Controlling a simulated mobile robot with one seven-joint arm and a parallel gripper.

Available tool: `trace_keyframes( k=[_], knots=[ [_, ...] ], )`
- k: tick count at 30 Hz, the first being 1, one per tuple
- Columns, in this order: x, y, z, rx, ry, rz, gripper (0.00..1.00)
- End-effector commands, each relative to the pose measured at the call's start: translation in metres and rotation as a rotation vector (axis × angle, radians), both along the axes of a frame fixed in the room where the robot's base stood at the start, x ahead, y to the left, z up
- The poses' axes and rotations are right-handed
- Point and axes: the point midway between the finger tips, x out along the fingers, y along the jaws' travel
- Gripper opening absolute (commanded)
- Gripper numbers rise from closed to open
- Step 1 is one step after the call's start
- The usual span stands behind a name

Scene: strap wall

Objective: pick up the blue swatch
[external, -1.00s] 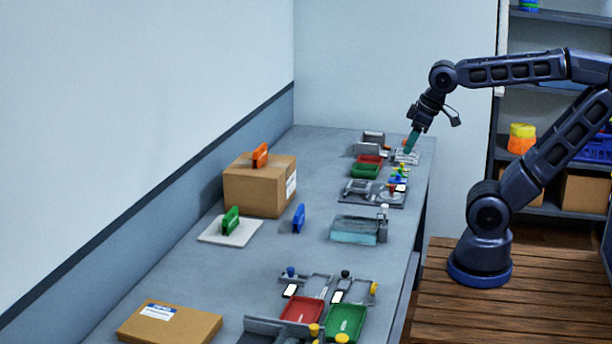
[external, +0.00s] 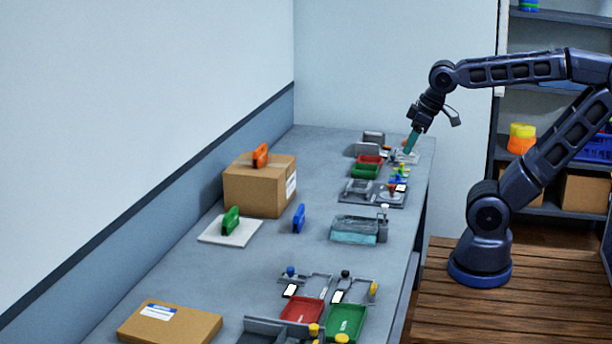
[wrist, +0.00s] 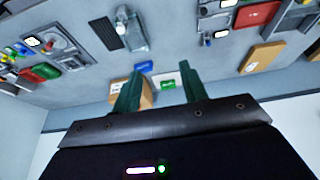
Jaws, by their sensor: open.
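The blue swatch (external: 299,218) stands upright on the grey table, to the right of the green swatch and in front of the cardboard box. It also shows small in the wrist view (wrist: 144,66), just above the gap between my fingertips. My gripper (external: 411,142) is raised over the far right end of the table, well away from the swatch. In the wrist view its two green fingers (wrist: 158,82) are apart with nothing held between them.
A green swatch (external: 231,220) stands on a white pad (external: 248,236). An orange swatch (external: 260,155) stands on the cardboard box (external: 245,190). A bluish clear container (external: 354,230) sits to the right. Trays and fixtures line the table's right side. A flat carton (external: 170,324) lies nearest.

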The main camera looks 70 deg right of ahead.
Motion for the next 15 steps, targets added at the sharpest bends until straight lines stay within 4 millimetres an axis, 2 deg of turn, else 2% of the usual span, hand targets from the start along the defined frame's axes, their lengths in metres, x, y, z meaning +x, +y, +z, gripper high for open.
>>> trace_keyframes(
  k=[8, 11, 15],
  knots=[
    [0.002, -0.002, 0.0, -0.007, 0.002, 0.003, 0.43],
    [0.012, -0.01, 0.001, -0.03, 0.011, 0.014, 0.43],
    [0.038, -0.034, 0.002, -0.1, 0.04, 0.053, 0.43]
  ],
)
